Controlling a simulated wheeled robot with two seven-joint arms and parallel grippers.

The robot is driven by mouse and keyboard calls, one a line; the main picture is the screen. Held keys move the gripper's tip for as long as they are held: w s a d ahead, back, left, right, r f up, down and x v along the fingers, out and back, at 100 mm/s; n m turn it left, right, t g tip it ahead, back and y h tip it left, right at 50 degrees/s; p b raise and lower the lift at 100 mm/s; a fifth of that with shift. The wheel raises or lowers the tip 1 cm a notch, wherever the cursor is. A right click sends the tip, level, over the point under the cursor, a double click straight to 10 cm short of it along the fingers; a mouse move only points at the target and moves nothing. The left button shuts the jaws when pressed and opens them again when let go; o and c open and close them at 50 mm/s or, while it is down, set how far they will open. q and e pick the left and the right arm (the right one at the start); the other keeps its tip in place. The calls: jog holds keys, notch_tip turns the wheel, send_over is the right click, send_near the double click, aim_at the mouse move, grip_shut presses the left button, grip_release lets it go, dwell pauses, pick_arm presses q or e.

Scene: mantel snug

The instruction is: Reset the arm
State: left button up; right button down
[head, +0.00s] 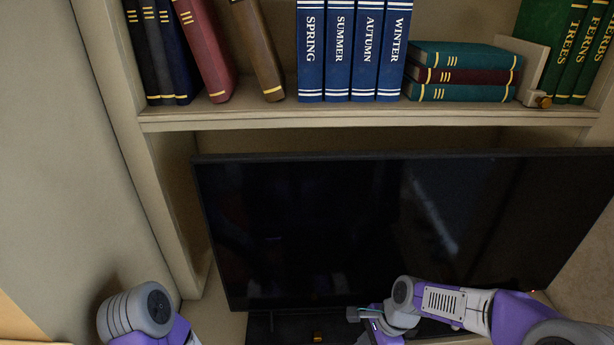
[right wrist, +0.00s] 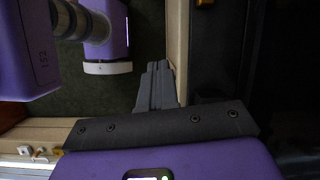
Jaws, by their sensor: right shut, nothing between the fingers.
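My right arm comes in from the lower right in the head view. It is bent, in purple and grey, and its gripper (head: 356,313) is at the bottom centre, in front of the lower part of the black screen. In the right wrist view the right gripper's grey fingers (right wrist: 158,84) are together with nothing between them. They point over a dark green floor area beside a pale edge. Of my left arm only a grey and purple joint shows at the lower left of the head view; its gripper is out of frame.
A large black screen (head: 330,225) stands under a shelf (head: 330,118). On the shelf are blue season books (head: 339,50), leaning brown and red books, a flat stack of books (head: 462,76) and green books (head: 565,55). A pale side panel (head: 75,130) bounds the left.

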pick_arm(q)
jog(key=shift+w+f+b, duration=0.25)
jog(key=shift+f+b, duration=0.2)
jog(key=shift+f, duration=0.1)
jog(key=shift+w+f+b, duration=0.25)
jog(key=shift+f+b, duration=0.2)
jog(key=shift+f, duration=0.05)
pick_arm(e)
jog(key=s+a+f+n, duration=0.1)
jog(key=s+f+n, duration=0.2)
jog(key=f, duration=0.5)
jog(key=s+a+f+n, duration=0.1)
jog(key=s+f+n, duration=0.2)
jog(key=f, duration=0.6)
jog(key=s+a+f+n, duration=0.1)
jog(key=s+f+n, duration=0.2)
jog(key=f+n, duration=0.4)
notch_tip(320, 180, down, 2)
jog(key=shift+s+a+t, duration=0.25)
jog(key=shift+s+t, duration=0.05)
jog(key=shift+s, duration=0.1)
